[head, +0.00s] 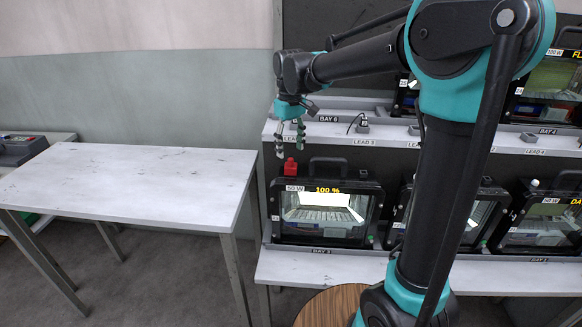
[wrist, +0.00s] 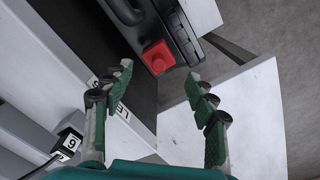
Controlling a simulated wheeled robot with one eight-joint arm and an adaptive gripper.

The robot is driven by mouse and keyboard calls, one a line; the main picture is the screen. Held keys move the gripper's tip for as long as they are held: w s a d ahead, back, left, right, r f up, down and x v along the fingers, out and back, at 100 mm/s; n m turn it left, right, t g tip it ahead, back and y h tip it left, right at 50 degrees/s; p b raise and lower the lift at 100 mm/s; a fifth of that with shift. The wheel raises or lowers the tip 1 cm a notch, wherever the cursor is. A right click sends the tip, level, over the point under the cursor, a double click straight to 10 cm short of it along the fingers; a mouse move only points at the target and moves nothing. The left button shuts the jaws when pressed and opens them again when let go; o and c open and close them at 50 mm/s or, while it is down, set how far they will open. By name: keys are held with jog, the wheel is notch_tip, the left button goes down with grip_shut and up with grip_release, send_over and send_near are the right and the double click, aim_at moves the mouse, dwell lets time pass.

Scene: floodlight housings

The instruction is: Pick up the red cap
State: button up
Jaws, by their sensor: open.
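The red cap (head: 290,167) sits on the top left corner of the floodlight housing (head: 327,215) in bay 3, beside the housing's black handle. In the wrist view the red cap (wrist: 157,57) shows at the top middle, beyond the fingertips and roughly between them. My gripper (head: 291,155) is open and empty, pointing down, with its fingers above the cap in the head view. In the wrist view my gripper (wrist: 159,74) has its two green-padded fingers spread wide, not touching the cap.
A shelf edge (head: 335,132) with lead labels runs behind my gripper. More floodlight housings (head: 545,215) stand to the right. A white table (head: 130,180) at left is bare. A small grey lead plug (head: 362,126) sits on the upper shelf.

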aim_at(291, 159)
jog(key=shift+w+f, duration=0.1)
jog(key=shift+f, duration=3.05)
jog(key=c, duration=0.9)
jog(key=shift+r, duration=0.1)
